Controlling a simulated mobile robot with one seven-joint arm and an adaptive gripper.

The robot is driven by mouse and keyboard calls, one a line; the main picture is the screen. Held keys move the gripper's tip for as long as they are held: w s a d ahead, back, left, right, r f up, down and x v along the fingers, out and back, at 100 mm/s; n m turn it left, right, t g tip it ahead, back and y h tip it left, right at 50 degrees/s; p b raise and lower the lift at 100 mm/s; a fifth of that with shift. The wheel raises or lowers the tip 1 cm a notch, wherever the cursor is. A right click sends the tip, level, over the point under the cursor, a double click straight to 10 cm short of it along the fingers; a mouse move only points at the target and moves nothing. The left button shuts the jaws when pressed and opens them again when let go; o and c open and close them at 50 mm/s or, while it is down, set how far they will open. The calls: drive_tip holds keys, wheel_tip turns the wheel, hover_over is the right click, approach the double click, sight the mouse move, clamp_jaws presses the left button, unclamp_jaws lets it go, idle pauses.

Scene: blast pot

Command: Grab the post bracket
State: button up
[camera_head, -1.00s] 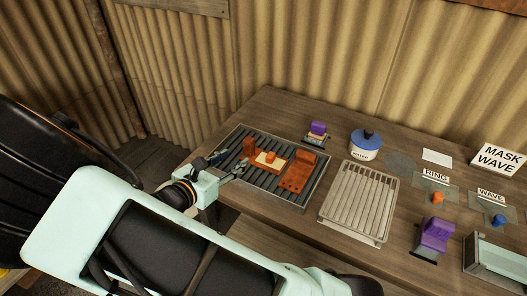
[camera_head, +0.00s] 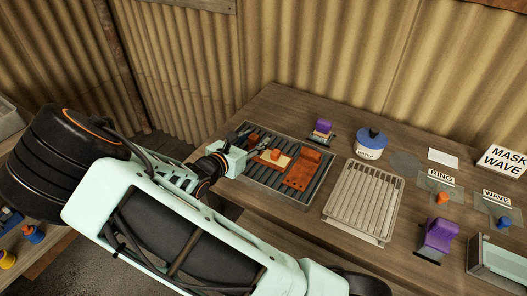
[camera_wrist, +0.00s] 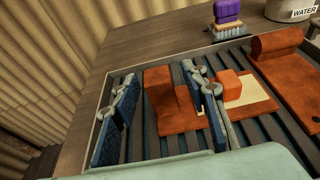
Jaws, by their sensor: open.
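The post bracket appears to be the rust-orange piece (camera_wrist: 158,90) with a flat plate and a short upright block, lying on the slatted tray (camera_wrist: 151,150). In the head view the bracket (camera_head: 254,139) is partly hidden by my gripper (camera_head: 256,138). In the wrist view my gripper (camera_wrist: 160,78) is open, with one blue finger on each side of the bracket. The left finger stands apart from it. The right finger is close to the upright block; I cannot tell whether it touches.
Right of the bracket is an orange block (camera_wrist: 231,84) on a cream plate (camera_wrist: 258,97). Beyond it lies another rust-orange bracket (camera_wrist: 287,90). A purple-handled brush (camera_head: 322,127) and a blue-lidded water pot (camera_head: 370,143) stand behind. A pale slatted rack (camera_head: 361,202) is to the right.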

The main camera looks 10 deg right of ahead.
clamp_jaws()
idle(0.3)
drive_tip(key=shift+r, duration=0.25)
